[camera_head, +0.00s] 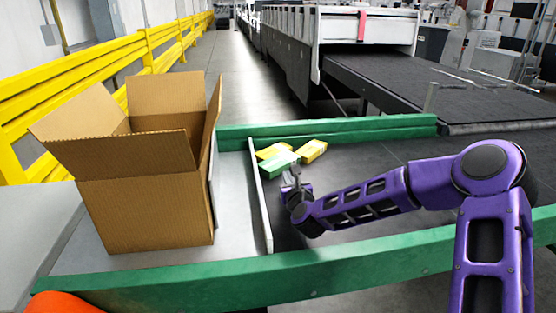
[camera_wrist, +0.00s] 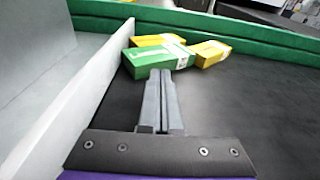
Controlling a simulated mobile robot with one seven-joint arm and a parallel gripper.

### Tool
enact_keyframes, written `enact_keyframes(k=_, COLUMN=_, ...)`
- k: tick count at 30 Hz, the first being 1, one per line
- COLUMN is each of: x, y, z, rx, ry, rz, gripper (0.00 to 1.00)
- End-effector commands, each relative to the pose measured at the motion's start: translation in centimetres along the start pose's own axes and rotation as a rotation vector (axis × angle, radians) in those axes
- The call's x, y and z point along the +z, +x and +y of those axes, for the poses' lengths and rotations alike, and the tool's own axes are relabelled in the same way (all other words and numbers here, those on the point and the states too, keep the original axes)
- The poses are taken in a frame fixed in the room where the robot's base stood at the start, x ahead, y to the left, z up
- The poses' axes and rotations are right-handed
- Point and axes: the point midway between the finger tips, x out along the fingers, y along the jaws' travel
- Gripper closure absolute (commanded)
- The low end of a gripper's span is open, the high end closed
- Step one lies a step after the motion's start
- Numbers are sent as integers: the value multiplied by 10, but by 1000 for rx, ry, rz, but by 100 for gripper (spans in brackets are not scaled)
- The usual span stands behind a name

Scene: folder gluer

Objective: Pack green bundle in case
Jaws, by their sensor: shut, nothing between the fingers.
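The green bundle (camera_head: 280,164) lies on the dark belt near the far end of the white divider. In the wrist view the green bundle (camera_wrist: 155,60) is just beyond my fingertips, with a white label on its right end. My gripper (camera_head: 291,172) is shut and empty, close in front of the bundle; its fingers show in the wrist view (camera_wrist: 161,75). Whether they touch the bundle, I cannot tell. The case is an open brown cardboard box (camera_head: 145,212) with raised flaps, standing left of the divider. Its inside is mostly hidden.
A yellow bundle (camera_wrist: 214,52) lies right of the green one, and another yellow bundle (camera_wrist: 158,40) lies behind it. The thin white divider (camera_head: 260,195) stands between belt and case. Green rails (camera_head: 330,130) border the far and near sides. The belt to the right is clear.

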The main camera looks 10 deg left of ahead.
Motion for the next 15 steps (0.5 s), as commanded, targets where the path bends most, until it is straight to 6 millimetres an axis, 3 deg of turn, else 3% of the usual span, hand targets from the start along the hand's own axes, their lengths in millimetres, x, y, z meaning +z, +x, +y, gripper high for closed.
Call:
enact_keyframes(k=5, x=-1, y=12, z=-5, rx=-19, ry=41, rz=-5, gripper=100)
enact_keyframes(k=15, x=8, y=70, z=-5, rx=-16, ry=35, rz=-6, gripper=100)
